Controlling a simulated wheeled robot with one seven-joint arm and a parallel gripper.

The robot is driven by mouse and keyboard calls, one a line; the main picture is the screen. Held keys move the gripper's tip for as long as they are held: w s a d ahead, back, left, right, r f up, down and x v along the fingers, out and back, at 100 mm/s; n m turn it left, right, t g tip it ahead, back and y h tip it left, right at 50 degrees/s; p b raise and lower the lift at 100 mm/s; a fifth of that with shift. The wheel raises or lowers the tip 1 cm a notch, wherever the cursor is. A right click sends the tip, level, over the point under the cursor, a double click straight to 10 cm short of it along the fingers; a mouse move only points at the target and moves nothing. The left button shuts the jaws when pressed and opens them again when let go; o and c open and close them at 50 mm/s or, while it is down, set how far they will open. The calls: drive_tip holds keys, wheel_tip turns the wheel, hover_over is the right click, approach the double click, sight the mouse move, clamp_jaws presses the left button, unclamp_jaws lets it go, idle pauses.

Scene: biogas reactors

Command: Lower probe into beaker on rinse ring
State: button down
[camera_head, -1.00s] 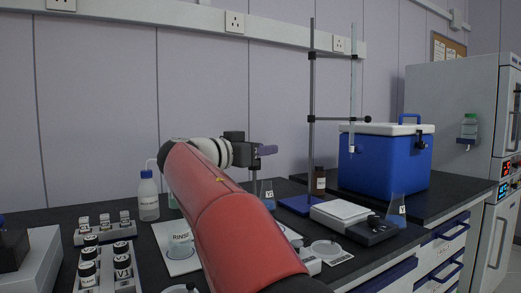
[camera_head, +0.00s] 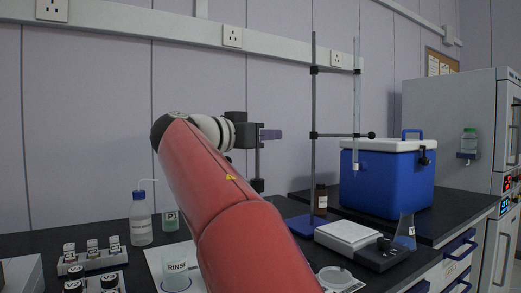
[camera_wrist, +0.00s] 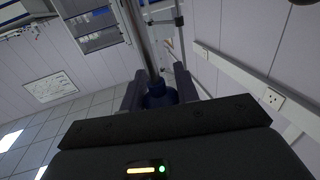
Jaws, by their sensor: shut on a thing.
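My gripper (camera_head: 268,134) is raised above the bench, in front of the wall, with my red arm reaching up to it. In the wrist view my gripper (camera_wrist: 159,90) is shut on the probe, which shows as a dark blue body (camera_wrist: 160,97) with a grey metal rod (camera_wrist: 141,40).
Vials in a rack (camera_head: 92,258) are at left.

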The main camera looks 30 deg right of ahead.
drive_tip(key=shift+r, duration=0.5)
drive_tip(key=c, duration=1)
unclamp_jaws()
drive_tip(key=shift+a, duration=0.1)
drive_tip(key=shift+c, duration=0.2)
drive_tip(key=shift+f, duration=0.1)
drive_tip(key=shift+a, duration=0.2)
drive_tip(key=b+v, duration=0.1)
drive_tip(key=v, duration=0.6)
drive_tip(key=shift+s+a, duration=0.15)
drive_tip(key=shift+a, duration=0.05)
drive_tip(key=shift+c, duration=0.3)
